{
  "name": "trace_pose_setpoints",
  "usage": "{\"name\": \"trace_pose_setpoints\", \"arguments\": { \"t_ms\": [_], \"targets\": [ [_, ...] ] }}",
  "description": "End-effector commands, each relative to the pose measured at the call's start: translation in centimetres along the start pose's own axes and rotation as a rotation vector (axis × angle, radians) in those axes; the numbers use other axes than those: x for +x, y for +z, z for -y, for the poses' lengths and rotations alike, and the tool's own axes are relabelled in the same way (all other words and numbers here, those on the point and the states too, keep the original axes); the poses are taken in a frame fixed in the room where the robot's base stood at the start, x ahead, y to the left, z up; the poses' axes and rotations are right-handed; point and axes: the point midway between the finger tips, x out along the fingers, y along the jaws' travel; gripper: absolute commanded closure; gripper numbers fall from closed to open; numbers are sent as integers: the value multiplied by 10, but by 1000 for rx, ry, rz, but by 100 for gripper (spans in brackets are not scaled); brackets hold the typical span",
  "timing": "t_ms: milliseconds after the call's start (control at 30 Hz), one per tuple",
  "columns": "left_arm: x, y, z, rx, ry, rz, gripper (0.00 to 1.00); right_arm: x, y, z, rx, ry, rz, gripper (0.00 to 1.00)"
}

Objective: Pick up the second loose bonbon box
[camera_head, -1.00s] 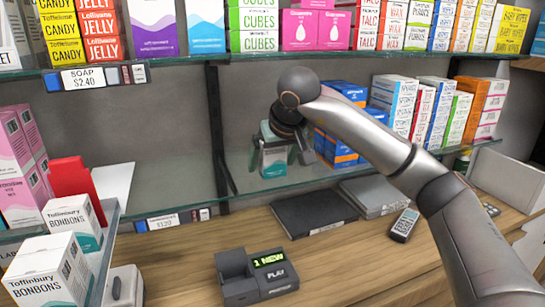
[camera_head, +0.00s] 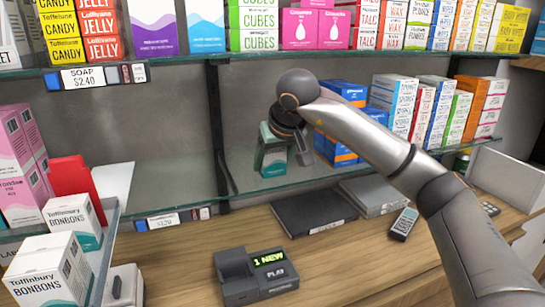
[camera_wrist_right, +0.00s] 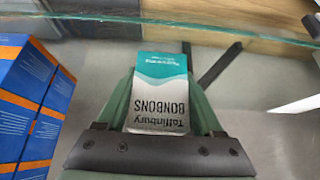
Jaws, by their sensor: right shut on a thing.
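A white and teal Toffinbury Bonbons box (camera_head: 272,160) stands at the glass shelf in the middle of the head view. My right gripper (camera_head: 280,155) reaches down to it from the right and is shut on it. In the right wrist view the box (camera_wrist_right: 162,92) sits between the two green fingers of the gripper (camera_wrist_right: 166,105), its label upside down. Two more bonbons boxes are at the lower left of the head view, a rear one (camera_head: 70,218) and a front one (camera_head: 45,272). My left gripper is not in view.
Blue and orange boxes (camera_head: 334,150) stand close to the right of the held box; they also show in the wrist view (camera_wrist_right: 25,95). The upper shelf (camera_head: 240,57) runs above. The lower shelf left of the gripper is bare.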

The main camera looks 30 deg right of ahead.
Motion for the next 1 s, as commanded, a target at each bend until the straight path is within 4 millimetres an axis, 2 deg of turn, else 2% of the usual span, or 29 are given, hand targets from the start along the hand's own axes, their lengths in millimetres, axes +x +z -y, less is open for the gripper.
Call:
{"name": "trace_pose_setpoints", "arguments": {
  "t_ms": [67,367,567,667,867,1000],
  "targets": [
    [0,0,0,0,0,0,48,0,0,0,0,0,-1,86],
    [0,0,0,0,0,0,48,-2,-2,0,1,0,-2,86],
    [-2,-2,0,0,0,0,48,-19,-13,0,3,-1,-4,86],
    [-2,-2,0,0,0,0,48,-38,-18,5,-1,-3,-7,86],
    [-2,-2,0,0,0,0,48,-96,-15,26,-4,-3,-9,86],
    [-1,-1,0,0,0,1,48,-128,0,44,-5,0,-9,86]
  ]
}}
